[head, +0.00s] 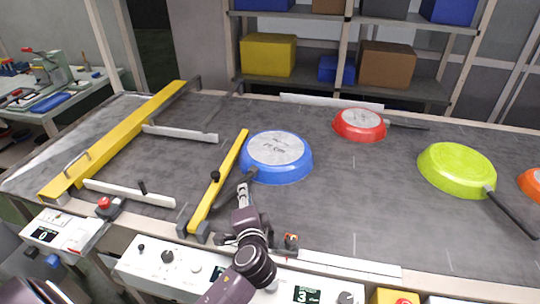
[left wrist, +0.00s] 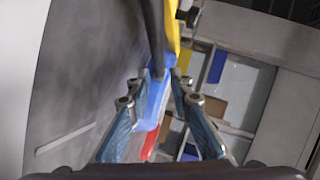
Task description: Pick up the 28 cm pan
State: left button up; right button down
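A blue pan (head: 290,172) lies upside down on the conveyor, with a blurred size mark on its pale base that I cannot read surely. Its dark handle (head: 231,194) points to the lower left. My left gripper (head: 242,188) is at the handle, close to the pan's near rim. In the left wrist view my left gripper (left wrist: 160,86) has its fingers apart, with the dark handle (left wrist: 154,38) and blue pan (left wrist: 155,102) in line with the gap. I cannot tell whether the fingers touch the handle. My right gripper is not in view.
A yellow guide bar (head: 231,160) stands just left of the blue pan. A red pan (head: 358,125), a lime pan (head: 457,168) and an orange pan (head: 533,185) lie to the right. A control panel (head: 180,270) runs along the near edge. The belt's middle right is clear.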

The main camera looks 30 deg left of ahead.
aim_at(244, 181)
pick_arm(q)
jog(key=p+x, duration=0.1)
jog(key=x, duration=0.7)
jog(key=shift+f, duration=0.15)
jog(key=shift+c, duration=0.6)
grip_shut()
jog(key=shift+w+r, duration=0.15)
jog(key=shift+r, duration=0.1)
